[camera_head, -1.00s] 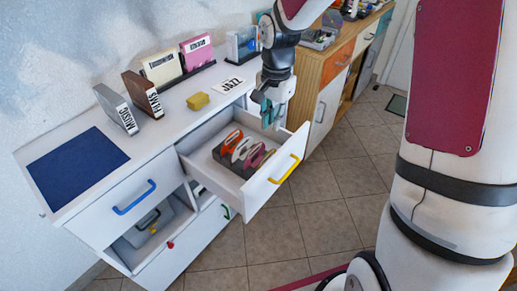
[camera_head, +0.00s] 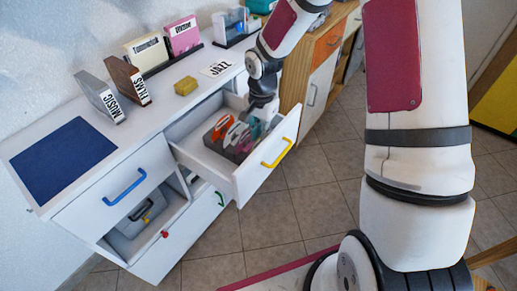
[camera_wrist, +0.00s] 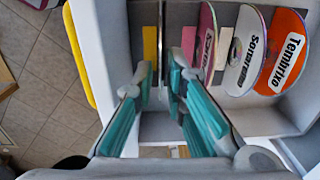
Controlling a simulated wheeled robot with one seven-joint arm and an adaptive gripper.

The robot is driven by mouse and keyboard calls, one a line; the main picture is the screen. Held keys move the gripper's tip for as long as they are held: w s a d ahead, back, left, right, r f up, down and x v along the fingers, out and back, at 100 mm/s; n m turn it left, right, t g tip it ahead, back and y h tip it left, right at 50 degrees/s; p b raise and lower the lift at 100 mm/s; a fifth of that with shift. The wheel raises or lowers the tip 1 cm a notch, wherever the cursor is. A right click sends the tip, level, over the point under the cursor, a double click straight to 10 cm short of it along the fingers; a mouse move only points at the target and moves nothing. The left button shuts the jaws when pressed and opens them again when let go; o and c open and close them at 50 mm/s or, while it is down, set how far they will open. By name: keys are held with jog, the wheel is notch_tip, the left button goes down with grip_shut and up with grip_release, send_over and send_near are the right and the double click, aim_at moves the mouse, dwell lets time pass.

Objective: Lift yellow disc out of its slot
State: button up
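A thin disc (camera_wrist: 161,30) stands edge-on in the drawer's disc rack, beside a yellow patch (camera_wrist: 150,42) in the wrist view. Its face is hidden, so I cannot confirm that it is the yellow disc. My gripper (camera_wrist: 163,68) has teal finger pads and points down into the drawer. Its fingers are apart, one on each side of the thin disc, with a gap visible. In the head view my gripper (camera_head: 262,104) is low in the open drawer (camera_head: 200,158), at the end of the disc row, and hides this disc.
To the right in the wrist view stand a pink disc (camera_wrist: 206,40), a white disc (camera_wrist: 245,50) and an orange disc (camera_wrist: 284,55), all close by. The drawer front with its yellow handle (camera_wrist: 77,55) is on the left. A yellow block (camera_head: 186,86) lies on the cabinet top.

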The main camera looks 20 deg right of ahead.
jog(key=shift+f, duration=1.2)
grip_shut()
jog(key=shift+w+r, duration=0.1)
